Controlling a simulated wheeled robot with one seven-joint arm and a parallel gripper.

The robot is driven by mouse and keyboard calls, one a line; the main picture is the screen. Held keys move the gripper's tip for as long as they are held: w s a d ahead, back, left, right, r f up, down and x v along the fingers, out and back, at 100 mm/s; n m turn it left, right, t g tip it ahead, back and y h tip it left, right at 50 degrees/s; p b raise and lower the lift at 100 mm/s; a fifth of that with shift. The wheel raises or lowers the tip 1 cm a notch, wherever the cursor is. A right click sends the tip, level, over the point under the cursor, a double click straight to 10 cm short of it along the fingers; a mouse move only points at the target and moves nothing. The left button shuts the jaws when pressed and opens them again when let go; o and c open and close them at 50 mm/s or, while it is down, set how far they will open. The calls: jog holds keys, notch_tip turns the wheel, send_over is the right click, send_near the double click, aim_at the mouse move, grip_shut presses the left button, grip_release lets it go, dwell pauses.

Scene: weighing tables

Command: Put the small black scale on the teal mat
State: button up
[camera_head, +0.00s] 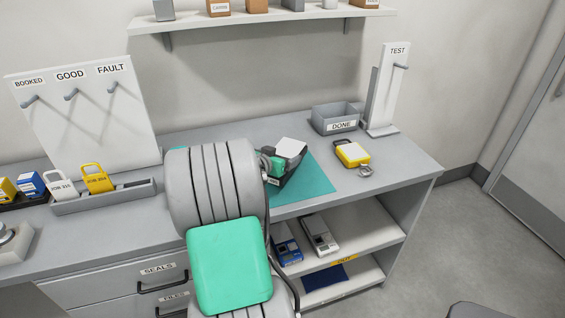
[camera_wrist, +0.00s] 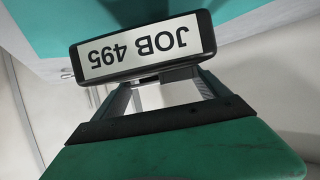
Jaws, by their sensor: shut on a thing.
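The small black scale (camera_head: 290,172) has a light square pan on top and is over the teal mat (camera_head: 315,182). In the wrist view the scale (camera_wrist: 72,62) shows its dark edge and a white label, JOB 495, upside down. My gripper (camera_head: 271,167) is shut on the scale's near side; its fingers show under the label in the wrist view (camera_wrist: 160,92). The teal mat fills the upper left of that view (camera_wrist: 40,25). My arm hides the mat's left part. I cannot tell whether the scale touches the mat.
A yellow padlock-like item (camera_head: 352,154) lies right of the mat, near a grey DONE bin (camera_head: 338,118) and the TEST stand (camera_head: 388,95). Other devices sit on the shelf below (camera_head: 319,235). A hook board (camera_head: 85,110) and tagged padlocks (camera_head: 97,178) are at left.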

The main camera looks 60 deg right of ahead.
jog(key=f, duration=0.1)
jog(key=f+p, duration=0.1)
jog(key=f, duration=0.1)
jog(key=shift+d+f, duration=0.2)
jog(key=shift+d, duration=0.2)
jog(key=shift+s+f, duration=0.1)
jog(key=shift+f, duration=0.25)
jog(key=o, duration=1.6)
jog(key=shift+o, duration=0.2)
jog(key=shift+a+r, duration=0.1)
jog(key=shift+r, duration=0.05)
jog(key=shift+a+r, duration=0.1)
jog(key=shift+a, duration=0.1)
jog(key=b+v, duration=0.1)
jog(key=v, duration=1)
jog(key=shift+a+b, duration=0.3)
jog(key=shift+b, duration=0.05)
